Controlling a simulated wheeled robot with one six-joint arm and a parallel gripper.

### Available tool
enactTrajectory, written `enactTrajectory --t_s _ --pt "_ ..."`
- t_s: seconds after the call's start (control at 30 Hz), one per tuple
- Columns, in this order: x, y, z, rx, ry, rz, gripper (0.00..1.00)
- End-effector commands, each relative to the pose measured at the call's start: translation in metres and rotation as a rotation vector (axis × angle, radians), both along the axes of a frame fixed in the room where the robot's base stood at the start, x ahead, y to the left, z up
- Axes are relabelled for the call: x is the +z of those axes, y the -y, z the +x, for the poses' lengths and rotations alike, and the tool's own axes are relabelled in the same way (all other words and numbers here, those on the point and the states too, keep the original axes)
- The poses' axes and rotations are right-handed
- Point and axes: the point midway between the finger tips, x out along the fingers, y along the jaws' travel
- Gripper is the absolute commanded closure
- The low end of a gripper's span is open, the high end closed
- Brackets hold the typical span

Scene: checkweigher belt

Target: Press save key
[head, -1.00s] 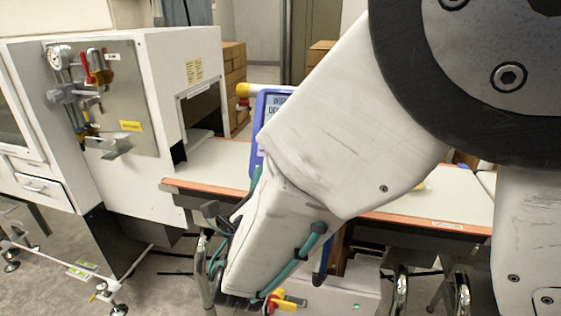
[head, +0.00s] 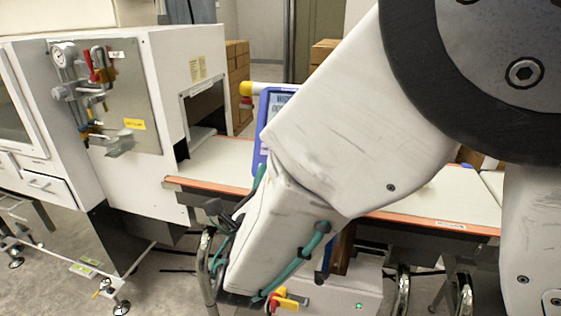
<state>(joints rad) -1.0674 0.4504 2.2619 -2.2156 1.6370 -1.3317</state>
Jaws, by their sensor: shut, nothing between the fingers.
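A blue-framed display terminal (head: 265,104) stands behind the belt's near edge, left of centre. Only its upper left part shows, with a strip of lit screen and some text too cut off to read. My arm covers the rest of it, and no save key is visible. My gripper cannot be made out; my white arm links hide the area where they end. Some dark parts and cables show at the left side of the lower link, but I cannot tell what they are.
The pale belt (head: 222,160) with an orange edge runs across behind my arm. A white cabinet (head: 160,75) with gauge and valves stands left.

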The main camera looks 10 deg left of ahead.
Motion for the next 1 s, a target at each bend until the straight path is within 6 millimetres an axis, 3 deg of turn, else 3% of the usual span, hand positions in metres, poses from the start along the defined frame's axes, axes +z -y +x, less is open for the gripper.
enactTrajectory --t_s 0.57,1.0 --pt "0.005 -0.001 -0.011 0.002 0.0 0.0 1.0" --pt "0.024 -0.004 -0.047 0.004 0.0 0.001 1.0"
